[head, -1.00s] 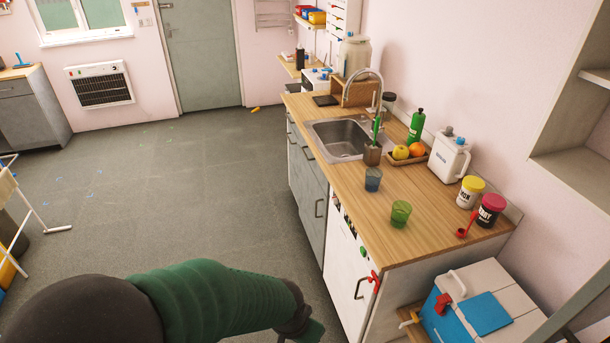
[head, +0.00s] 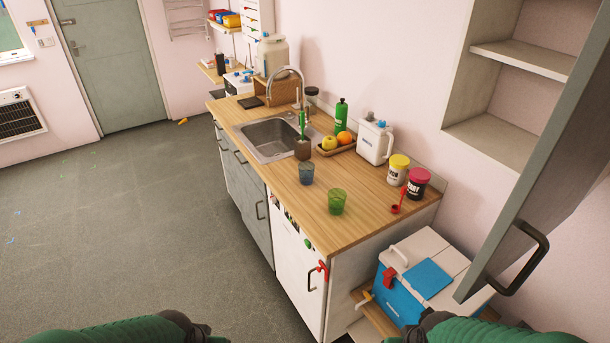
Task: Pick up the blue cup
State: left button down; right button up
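The blue cup (head: 306,173) is a small translucent tumbler standing upright on the wooden countertop (head: 275,185), just in front of the sink. A similar green cup (head: 336,201) stands to its right and nearer to me, apart from it. Both of my green arms show at the bottom edge of the head view, one at the left and one at the right of centre. Both are well below and away from the cups. Their gripper fingers are cut off by the frame edge, so neither gripper can be seen.
A blue-and-white cooler (head: 405,290) and an open cabinet door (head: 535,170) are at right.

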aim_at(306, 169)
jog(key=i+j+z, duration=0.2)
jog(key=i+j, duration=1.25)
jog(key=i, duration=0.15)
